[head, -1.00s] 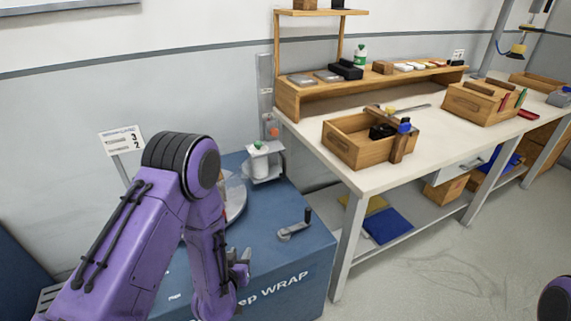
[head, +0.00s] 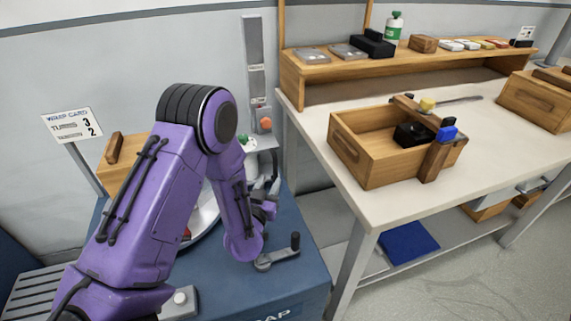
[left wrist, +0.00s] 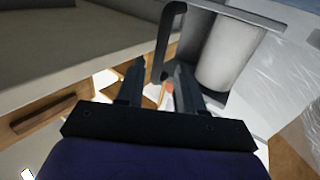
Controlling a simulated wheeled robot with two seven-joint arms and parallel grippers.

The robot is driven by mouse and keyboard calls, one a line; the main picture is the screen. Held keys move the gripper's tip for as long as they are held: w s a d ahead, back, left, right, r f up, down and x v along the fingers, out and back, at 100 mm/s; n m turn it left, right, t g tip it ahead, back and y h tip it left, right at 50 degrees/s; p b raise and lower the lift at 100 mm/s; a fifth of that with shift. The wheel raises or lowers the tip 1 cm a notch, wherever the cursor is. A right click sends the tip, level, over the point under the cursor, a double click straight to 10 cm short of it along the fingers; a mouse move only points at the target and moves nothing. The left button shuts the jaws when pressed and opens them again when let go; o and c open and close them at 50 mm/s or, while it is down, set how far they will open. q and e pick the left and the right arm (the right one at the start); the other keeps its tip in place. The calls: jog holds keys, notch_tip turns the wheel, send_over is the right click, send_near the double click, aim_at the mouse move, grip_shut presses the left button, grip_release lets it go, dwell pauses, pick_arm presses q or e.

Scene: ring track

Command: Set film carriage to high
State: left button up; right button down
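The film carriage (head: 262,143) is a grey bracket low on the grey upright mast (head: 253,60), just below an orange knob (head: 265,124). My left arm partly hides it. A white film roll shows in the left wrist view (left wrist: 225,52), beside a dark bent handle (left wrist: 168,35). My left gripper (head: 267,187) is at the carriage's lower front. In the left wrist view its fingers (left wrist: 158,73) are apart, with the handle's lower end in line with the gap; I cannot tell whether they touch it. My right gripper is out of view.
The blue wrapper base (head: 285,285) carries a crank (head: 278,254) and a white turntable (head: 203,215), partly behind my arm. A wrap card (head: 73,125) stands at left. A workbench (head: 360,205) with a wooden tray (head: 365,165) stands close at right.

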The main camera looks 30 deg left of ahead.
aim_at(275, 170)
pick_arm(q)
jog(key=x, duration=0.6)
jog(key=shift+w+r+p, duration=0.1)
jog(key=shift+w+p, duration=0.25)
jog(key=shift+w, duration=0.05)
jog(key=shift+a+r, duration=0.1)
grip_shut()
